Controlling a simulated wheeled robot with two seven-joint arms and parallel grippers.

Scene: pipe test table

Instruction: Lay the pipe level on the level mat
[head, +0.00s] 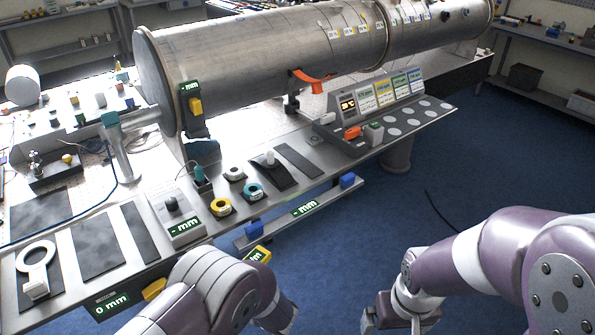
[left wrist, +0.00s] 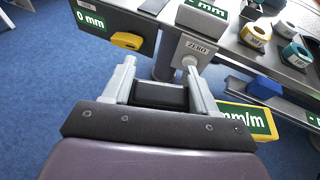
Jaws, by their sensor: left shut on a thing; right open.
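The pipe level (left wrist: 245,121) has a yellow body and a green mm/m display. In the left wrist view my left gripper (left wrist: 160,68) is shut on its dark middle, in front of the table's edge. Several dark mats lie on the table, including a wide mat (head: 100,242) and a narrow mat (head: 298,161); I cannot tell which is the level mat. My right gripper (head: 391,320) is open and empty, low over the floor, apart from the table.
A yellow ring (head: 221,207), a teal ring (head: 253,192) and a white ring gauge (head: 37,262) sit on the table. A blue-ended gauge (head: 300,210) lies along the front. Open blue floor is at right.

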